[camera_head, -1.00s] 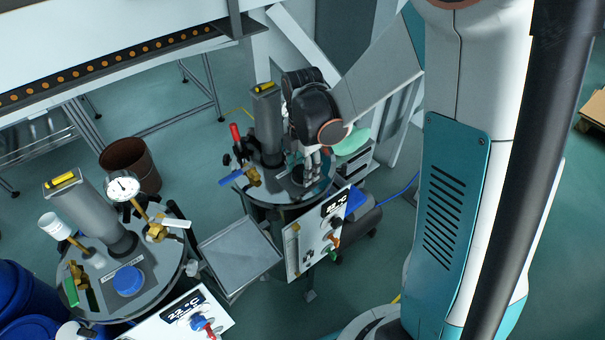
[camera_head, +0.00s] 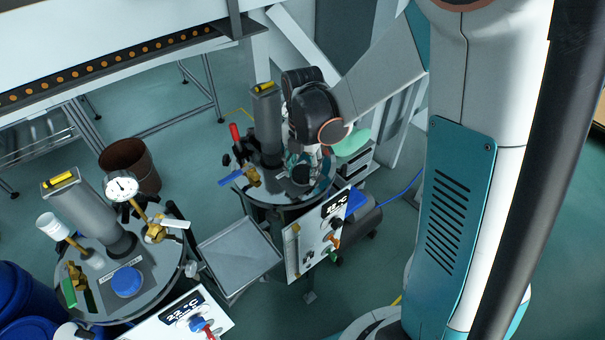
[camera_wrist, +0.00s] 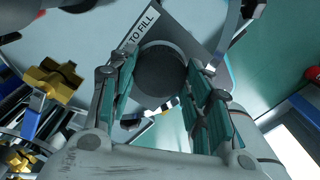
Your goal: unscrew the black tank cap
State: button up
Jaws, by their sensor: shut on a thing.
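The black tank cap (camera_wrist: 161,76) is round and dark, and sits on the lid of the far tank, beside a label ending "TO FILL". My gripper (camera_wrist: 163,88) reaches over it with its teal and grey fingers on either side, shut on the cap's rim. In the head view my gripper (camera_head: 311,163) points down at the far tank's lid (camera_head: 268,193). I cannot tell how far the cap is turned.
A red-handled valve (camera_head: 235,134) and a blue-handled brass valve (camera_head: 250,176) stand left of my gripper. A grey cylinder (camera_head: 267,125) rises behind. A panel reading in °C (camera_head: 318,235) hangs in front. A second tank with a blue cap (camera_head: 127,282) stands at lower left.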

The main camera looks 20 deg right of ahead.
jog(key=o, duration=1)
jog(key=m, duration=0.6)
jog(key=shift+b, duration=0.35)
jog(key=m, duration=0.6)
jog(key=shift+m, duration=0.4)
jog(key=m, duration=0.3)
jog(key=shift+b, duration=0.4)
jog(key=m, duration=0.4)
jog(key=shift+m, duration=0.3)
jog(key=m, duration=0.7)
jog(key=shift+b, duration=0.3)
